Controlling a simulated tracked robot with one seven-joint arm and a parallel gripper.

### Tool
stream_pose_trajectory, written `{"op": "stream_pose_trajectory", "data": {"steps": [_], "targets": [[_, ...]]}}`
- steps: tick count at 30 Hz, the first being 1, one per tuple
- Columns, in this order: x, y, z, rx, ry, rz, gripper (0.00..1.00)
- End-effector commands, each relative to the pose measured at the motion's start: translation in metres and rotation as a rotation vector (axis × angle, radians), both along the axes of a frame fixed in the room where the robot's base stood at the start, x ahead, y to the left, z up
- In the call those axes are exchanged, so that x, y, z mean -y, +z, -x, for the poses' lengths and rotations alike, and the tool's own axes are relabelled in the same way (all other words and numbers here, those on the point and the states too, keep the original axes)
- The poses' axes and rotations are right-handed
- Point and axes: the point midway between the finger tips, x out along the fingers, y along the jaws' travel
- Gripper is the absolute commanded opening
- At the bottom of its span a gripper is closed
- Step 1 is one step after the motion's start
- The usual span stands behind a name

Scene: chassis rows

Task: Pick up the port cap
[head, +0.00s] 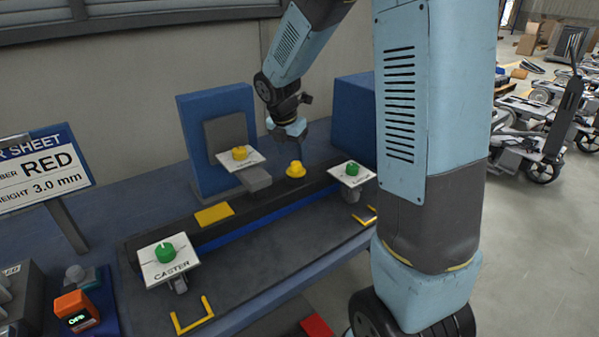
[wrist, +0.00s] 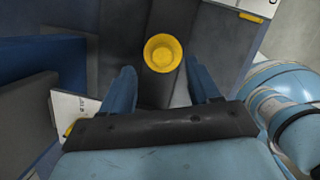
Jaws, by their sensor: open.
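The port cap appears to be the yellow round piece with a wider rim (head: 296,170). It sits on the dark rail of the workbench, near the rail's far right part. In the wrist view the yellow cap (wrist: 163,53) shows from above as a ring with a recessed middle. My gripper (head: 293,138) is above the cap in the head view, apart from it. In the wrist view my gripper's two blue fingers (wrist: 164,85) are spread, with the cap beyond and between their tips. Nothing is held.
White plates with knobs stand around the rail: a green-knobbed caster plate (head: 167,262), another green-knobbed plate (head: 350,175) and a yellow-knobbed plate (head: 241,157). Blue blocks (head: 217,138) rise behind. A yellow patch (head: 214,214) lies on the rail. An orange device (head: 76,311) is front left.

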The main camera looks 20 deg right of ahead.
Motion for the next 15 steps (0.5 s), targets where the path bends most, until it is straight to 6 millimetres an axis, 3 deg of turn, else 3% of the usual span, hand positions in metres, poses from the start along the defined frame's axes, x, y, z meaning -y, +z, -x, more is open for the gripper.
{"op": "stream_pose_trajectory", "data": {"steps": [9,15], "targets": [[0.01,-0.039,-0.007,-0.003,-0.002,0.0,0.61],[0.011,-0.046,-0.008,-0.001,-0.001,0.0,0.61]]}}
